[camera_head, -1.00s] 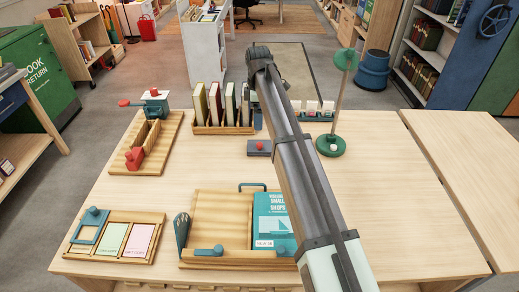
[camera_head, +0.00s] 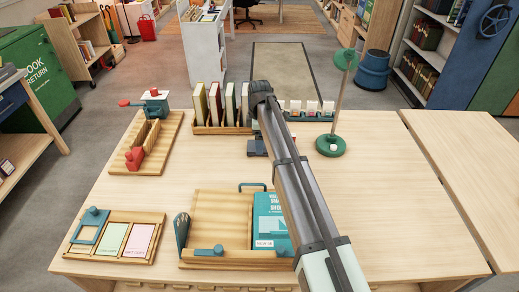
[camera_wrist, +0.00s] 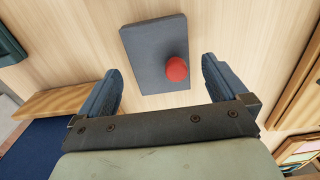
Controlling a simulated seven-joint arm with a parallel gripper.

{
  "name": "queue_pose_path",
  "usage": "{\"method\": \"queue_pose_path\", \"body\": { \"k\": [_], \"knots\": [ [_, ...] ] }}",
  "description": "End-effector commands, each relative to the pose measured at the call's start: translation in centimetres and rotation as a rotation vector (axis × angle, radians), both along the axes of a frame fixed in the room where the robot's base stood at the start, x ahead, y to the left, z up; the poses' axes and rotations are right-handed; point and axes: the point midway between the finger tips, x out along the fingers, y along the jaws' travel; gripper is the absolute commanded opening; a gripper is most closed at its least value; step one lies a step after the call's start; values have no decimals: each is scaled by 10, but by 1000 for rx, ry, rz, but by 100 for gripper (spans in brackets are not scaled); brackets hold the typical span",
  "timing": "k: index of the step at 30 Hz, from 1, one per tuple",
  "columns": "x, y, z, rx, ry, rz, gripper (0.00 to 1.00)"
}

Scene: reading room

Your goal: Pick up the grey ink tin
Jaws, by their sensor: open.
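The grey ink tin (camera_wrist: 147,48) is a flat, dark grey rectangular block with a round red knob (camera_wrist: 176,69) on top. In the wrist view it lies on the pale wood table, ahead of my gripper (camera_wrist: 162,68). My gripper is open and empty, its two dark fingers on either side of the view, with the knob nearer the right finger. The tin seems to lie below the fingertips, not held.
A wooden rack of upright books (camera_head: 224,128) stands just behind the tin, and a green lamp base (camera_head: 331,146) to the right. A wooden tray (camera_head: 222,203) with a teal book (camera_head: 270,222) lies in front. The table's right side is clear.

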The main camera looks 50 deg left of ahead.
Motion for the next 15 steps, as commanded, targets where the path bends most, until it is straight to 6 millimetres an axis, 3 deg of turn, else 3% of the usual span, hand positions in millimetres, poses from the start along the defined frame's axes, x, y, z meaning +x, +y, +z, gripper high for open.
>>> {"method": "queue_pose_path", "body": {
  "k": [6,12,15],
  "knots": [
    [0,-1,-24,2,-1,-1,100],
    [0,0,-24,2,-1,-1,100],
    [0,0,-24,2,-1,-1,92]
  ]
}}
